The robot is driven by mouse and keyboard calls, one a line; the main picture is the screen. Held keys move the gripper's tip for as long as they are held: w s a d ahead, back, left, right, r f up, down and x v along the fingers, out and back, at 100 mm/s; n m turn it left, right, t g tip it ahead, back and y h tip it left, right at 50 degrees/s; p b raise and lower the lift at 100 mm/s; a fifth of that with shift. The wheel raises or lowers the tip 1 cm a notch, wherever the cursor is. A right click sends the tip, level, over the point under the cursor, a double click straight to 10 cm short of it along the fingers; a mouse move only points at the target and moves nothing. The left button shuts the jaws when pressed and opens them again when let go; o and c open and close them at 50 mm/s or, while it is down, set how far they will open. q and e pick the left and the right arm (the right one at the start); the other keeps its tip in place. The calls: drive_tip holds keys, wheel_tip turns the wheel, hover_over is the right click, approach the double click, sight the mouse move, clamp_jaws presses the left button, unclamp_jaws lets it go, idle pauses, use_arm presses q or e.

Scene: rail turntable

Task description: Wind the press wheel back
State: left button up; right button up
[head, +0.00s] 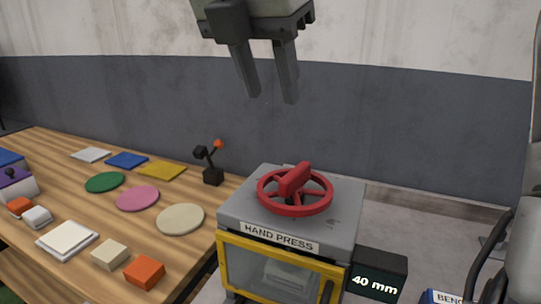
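The red press wheel (325,203) lies flat on top of the grey hand press, with a raised red bar across its hub. The press (247,207) carries a "HAND PRESS" label and has a yellow-framed clear front (232,262). A black display (378,286) on its right side reads "40 mm". A pale block-like shape (287,277) shows dimly behind the clear front. My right gripper (272,99) hangs above the wheel, fingers pointing down and apart, empty and not touching it. My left gripper is out of view.
A wooden table (60,205) on the left holds coloured discs, flat squares and small blocks, including an orange block (145,272). A small black stand with an orange ball (213,174) is near the press. A partly cut-off blue sign (440,297) is at the lower right.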

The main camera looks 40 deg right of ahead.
sight(295, 171)
drive_tip(key=x, duration=1)
drive_tip(key=p+x, duration=0.1)
drive_tip(key=x, duration=0.3)
drive_tip(key=shift+s+d+f, duration=0.25)
drive_tip(key=shift+s+f, duration=0.1)
drive_tip(key=shift+f, duration=0.05)
clamp_jaws()
